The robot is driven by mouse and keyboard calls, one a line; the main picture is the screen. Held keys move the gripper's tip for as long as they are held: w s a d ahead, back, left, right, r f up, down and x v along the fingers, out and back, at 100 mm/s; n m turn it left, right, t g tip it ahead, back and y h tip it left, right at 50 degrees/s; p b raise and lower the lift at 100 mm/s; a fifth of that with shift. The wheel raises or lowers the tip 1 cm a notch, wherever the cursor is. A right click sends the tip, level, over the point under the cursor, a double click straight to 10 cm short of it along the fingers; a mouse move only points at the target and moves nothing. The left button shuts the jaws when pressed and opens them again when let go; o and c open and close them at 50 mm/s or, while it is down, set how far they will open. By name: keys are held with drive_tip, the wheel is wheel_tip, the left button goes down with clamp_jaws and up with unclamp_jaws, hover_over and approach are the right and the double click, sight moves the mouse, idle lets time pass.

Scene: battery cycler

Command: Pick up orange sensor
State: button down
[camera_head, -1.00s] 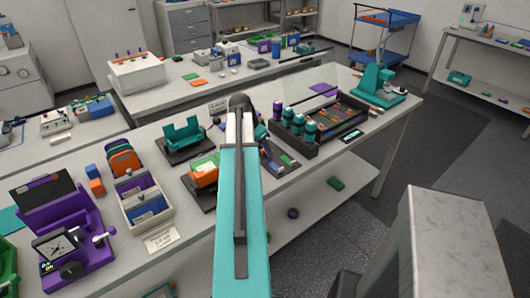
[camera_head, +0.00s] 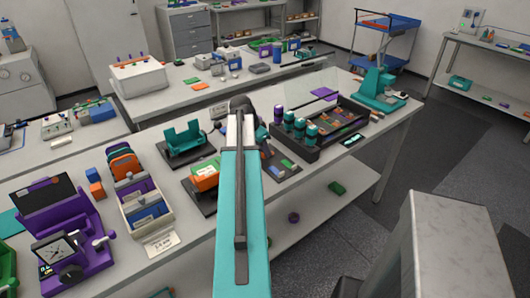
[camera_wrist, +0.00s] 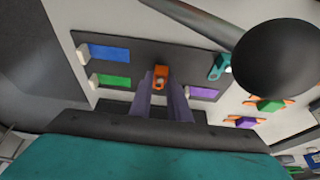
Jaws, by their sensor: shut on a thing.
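The orange sensor (camera_wrist: 161,72) is a small orange block with a pale round spot, seen in the wrist view between the fingertips of my gripper (camera_wrist: 161,88). My gripper's two purple-grey fingers are shut on it. It shows over a dark plate (camera_wrist: 138,52); I cannot tell whether it touches the plate. In the head view my teal arm hides the gripper and the sensor.
On the dark plate are a blue block (camera_wrist: 109,54), a green block (camera_wrist: 113,81), a purple block (camera_wrist: 204,93) and a teal clip (camera_wrist: 219,67). A dark tray with teal-capped cylinders (camera_head: 311,130) stands to the right of my arm.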

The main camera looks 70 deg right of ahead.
drive_tip(key=shift+r+b, duration=0.5)
drive_tip(key=shift+r, duration=0.7)
drive_tip(key=shift+s+a+r, duration=0.1)
drive_tip(key=shift+a, duration=0.15)
drive_tip(key=s+a+b, duration=0.1)
drive_tip(key=s+a, duration=0.1)
drive_tip(key=a, duration=0.1)
drive_tip(key=s+a+b, duration=0.1)
drive_tip(key=s+a, duration=0.1)
drive_tip(key=a, duration=0.2)
drive_tip(key=s+a+r+b, duration=0.1)
drive_tip(key=s+a, duration=0.1)
drive_tip(key=a, duration=0.2)
drive_tip(key=shift+s+a+r, duration=0.1)
drive_tip(key=shift+a, duration=0.1)
drive_tip(key=shift+b, duration=0.85)
drive_tip(key=shift+s+a+b, duration=0.1)
drive_tip(key=shift+a+b, duration=0.05)
drive_tip(key=shift+b, duration=0.25)
drive_tip(key=shift+s+a+b, duration=0.15)
drive_tip(key=shift+a+b, duration=0.1)
drive_tip(key=shift+b, duration=0.55)
drive_tip(key=b, duration=0.1)
drive_tip(key=a+b, duration=0.1)
drive_tip(key=shift+s+r+b, duration=0.1)
drive_tip(key=shift+s+b, duration=0.2)
drive_tip(key=shift+b, duration=0.1)
drive_tip(key=shift+a+r, duration=0.1)
drive_tip(key=shift+a, duration=0.1)
